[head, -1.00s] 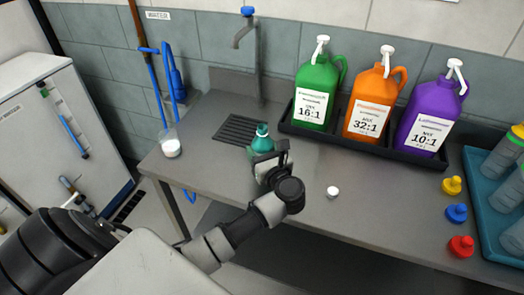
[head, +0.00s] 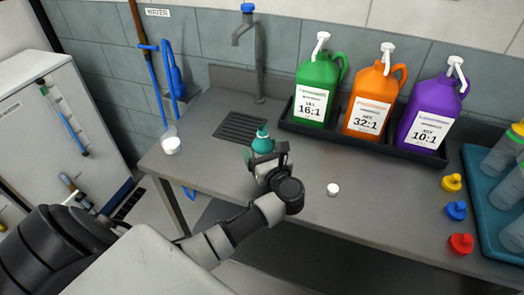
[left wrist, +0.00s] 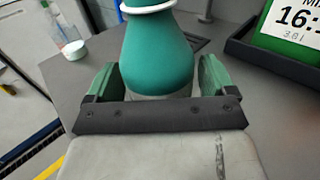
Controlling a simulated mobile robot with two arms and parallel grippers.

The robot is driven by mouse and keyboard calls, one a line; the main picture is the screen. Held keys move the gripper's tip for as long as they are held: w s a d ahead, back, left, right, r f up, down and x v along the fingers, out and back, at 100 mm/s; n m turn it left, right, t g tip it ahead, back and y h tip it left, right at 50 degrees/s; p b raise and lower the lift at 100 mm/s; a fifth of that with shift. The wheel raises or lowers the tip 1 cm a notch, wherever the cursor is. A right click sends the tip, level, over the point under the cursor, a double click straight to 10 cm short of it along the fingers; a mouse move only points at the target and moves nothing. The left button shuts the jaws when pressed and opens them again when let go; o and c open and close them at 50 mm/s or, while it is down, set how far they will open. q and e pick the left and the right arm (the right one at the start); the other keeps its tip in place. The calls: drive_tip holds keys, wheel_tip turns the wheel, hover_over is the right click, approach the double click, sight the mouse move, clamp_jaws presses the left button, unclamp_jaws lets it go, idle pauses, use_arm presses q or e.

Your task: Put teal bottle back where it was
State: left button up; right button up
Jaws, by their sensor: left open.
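The teal bottle (head: 263,142) stands upright on the grey steel counter, just in front of the drain grate. In the left wrist view its rounded teal body (left wrist: 158,55) fills the middle, with a white ring at its neck; its top is out of that view. My left gripper (head: 265,160) is open at the bottle and hides its lower part in the head view. In the left wrist view its green-padded fingers (left wrist: 160,78) stand on either side of the bottle, with a visible gap on each side. My right gripper is not in view.
A black tray (head: 360,148) holds green, orange and purple jugs behind and right. A white cap (head: 333,190) lies right of my gripper. Coloured caps and a teal tray (head: 480,215) are far right.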

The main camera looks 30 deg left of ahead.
use_arm(q)
drive_tip(key=b+v, duration=0.3)
drive_tip(key=v, duration=0.8)
drive_tip(key=shift+s+f+b, duration=0.1)
drive_tip(key=shift+b, duration=0.3)
drive_tip(key=shift+s+d, duration=0.25)
drive_tip(key=shift+d, duration=0.25)
